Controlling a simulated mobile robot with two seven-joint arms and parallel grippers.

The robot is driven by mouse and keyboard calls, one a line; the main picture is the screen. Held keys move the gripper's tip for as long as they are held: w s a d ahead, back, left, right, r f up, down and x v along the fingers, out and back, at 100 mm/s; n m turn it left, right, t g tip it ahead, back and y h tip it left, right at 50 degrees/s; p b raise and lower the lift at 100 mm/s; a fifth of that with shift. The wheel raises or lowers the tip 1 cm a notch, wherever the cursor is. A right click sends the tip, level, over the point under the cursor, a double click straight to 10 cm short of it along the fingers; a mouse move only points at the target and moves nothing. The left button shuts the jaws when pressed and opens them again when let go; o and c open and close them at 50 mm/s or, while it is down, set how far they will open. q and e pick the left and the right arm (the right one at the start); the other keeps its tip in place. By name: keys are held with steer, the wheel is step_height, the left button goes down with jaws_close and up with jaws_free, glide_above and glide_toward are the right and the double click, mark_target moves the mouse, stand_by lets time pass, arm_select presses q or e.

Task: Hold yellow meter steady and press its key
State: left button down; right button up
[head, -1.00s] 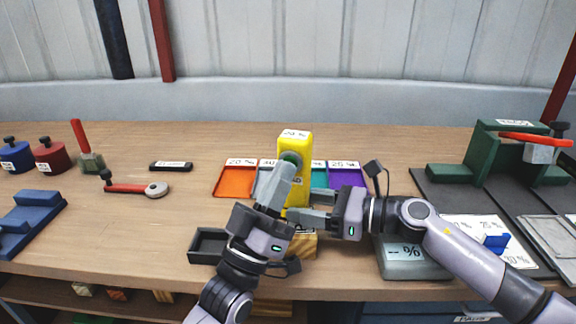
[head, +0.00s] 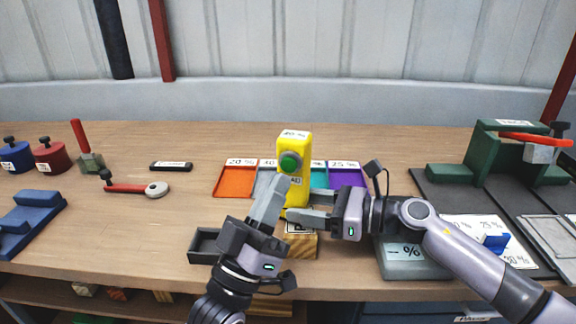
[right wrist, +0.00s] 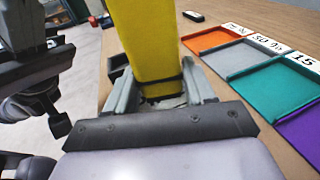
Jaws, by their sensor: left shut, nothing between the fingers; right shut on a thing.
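The yellow meter (head: 296,145) stands upright near the front middle of the bench. Its round green key (head: 290,162) faces me and shows fully. My right gripper (head: 312,203) is shut on the lower part of the meter from the right. In the right wrist view the meter (right wrist: 146,45) rises between the two fingers. My left gripper (head: 275,184) is shut and empty. Its fingertips are just below and left of the key in the picture, apart from it, and they hide part of the meter's lower left side.
Behind the meter lie orange (head: 235,181) and purple (head: 346,178) trays, with grey and teal ones partly hidden. A black tray (head: 203,244), a wooden block (head: 302,246) and a grey display with "%" (head: 410,262) lie at the front edge. The left-middle bench has free room.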

arm_select(q)
steer(key=s, duration=0.2)
steer(key=s+a, duration=0.1)
steer(key=shift+s, duration=0.35)
arm_select(e)
steer(key=o, duration=0.9)
steer(key=shift+c, duration=0.2)
steer(key=shift+d, duration=0.15)
